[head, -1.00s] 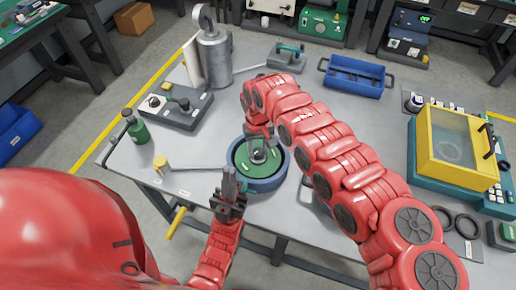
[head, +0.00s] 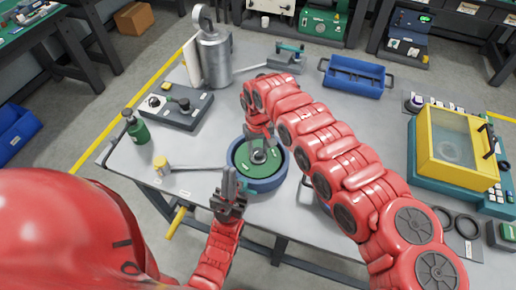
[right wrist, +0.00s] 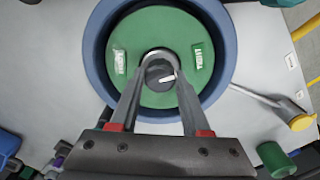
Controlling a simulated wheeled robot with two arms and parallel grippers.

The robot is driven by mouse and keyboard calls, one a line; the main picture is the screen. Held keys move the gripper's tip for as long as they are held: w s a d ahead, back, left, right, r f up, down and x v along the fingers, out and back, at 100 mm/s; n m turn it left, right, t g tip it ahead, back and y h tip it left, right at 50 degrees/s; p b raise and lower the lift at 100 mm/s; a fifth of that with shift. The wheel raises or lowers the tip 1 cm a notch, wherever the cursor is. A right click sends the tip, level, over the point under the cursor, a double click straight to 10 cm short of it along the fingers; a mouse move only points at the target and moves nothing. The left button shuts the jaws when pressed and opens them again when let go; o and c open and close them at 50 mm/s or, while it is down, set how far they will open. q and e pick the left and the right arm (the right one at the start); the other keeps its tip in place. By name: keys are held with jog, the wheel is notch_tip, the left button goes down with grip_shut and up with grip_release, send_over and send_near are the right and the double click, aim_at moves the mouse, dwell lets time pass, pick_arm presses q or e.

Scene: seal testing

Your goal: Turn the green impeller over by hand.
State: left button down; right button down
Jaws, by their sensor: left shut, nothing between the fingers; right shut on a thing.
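The green impeller (head: 245,168) is a flat disc inside a round blue housing (head: 283,168) near the table's front edge. In the right wrist view the impeller (right wrist: 180,30) carries two pale labels and a grey central hub with a white mark, and the housing (right wrist: 92,50) rings it. My right gripper (right wrist: 158,60) reaches down from above, its fingers closed on the grey hub. In the head view my right gripper (head: 262,148) partly hides the disc. My left gripper (head: 228,182) is shut and empty, at the front left of the housing and apart from the impeller.
A yellow-capped tool (head: 185,168) lies left of the housing. A green bottle (head: 136,128) and a grey control box (head: 178,108) stand farther left, a metal cylinder (head: 214,55) behind. A blue tray (head: 355,80) and a yellow-framed tester (head: 455,147) are to the right.

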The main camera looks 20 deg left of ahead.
jog(key=m+p, duration=0.1)
jog(key=m, duration=0.2)
jog(key=shift+r+p, duration=0.15)
jog(key=shift+p, duration=0.15)
jog(key=m+p, duration=0.2)
jog(key=m, duration=0.3)
jog(key=shift+m, duration=0.4)
jog(key=m+p, duration=0.2)
jog(key=m, duration=0.1)
jog(key=shift+m, duration=0.4)
jog(key=shift+m+p, duration=0.55)
jog(key=shift+m, duration=1.15)
jog(key=shift+c, duration=0.7)
grip_release()
